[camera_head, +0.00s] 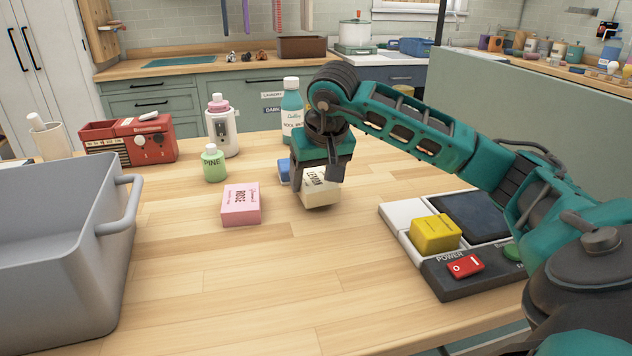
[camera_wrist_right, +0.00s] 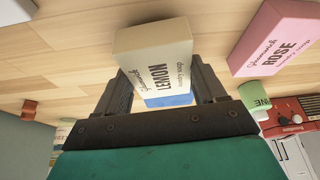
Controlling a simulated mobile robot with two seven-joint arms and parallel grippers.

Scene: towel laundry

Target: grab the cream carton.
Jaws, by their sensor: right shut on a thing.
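The cream carton (camera_head: 320,190), labelled LEMON, is between the fingers of my right gripper (camera_head: 318,180) over the wooden table. In the right wrist view the carton (camera_wrist_right: 155,55) sits between the two dark fingers of the gripper (camera_wrist_right: 168,85), which are shut on it. It looks slightly tilted in the head view; whether its base touches the table I cannot tell. The fingers and wrist hide part of its upper side. My left gripper is not in view.
A pink ROSE carton (camera_head: 241,204) stands left of the cream one, and a blue object (camera_head: 284,171) is close behind it. A grey tub (camera_head: 60,250) is at left. A panel with a yellow block (camera_head: 435,233) is at right. The front middle of the table is clear.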

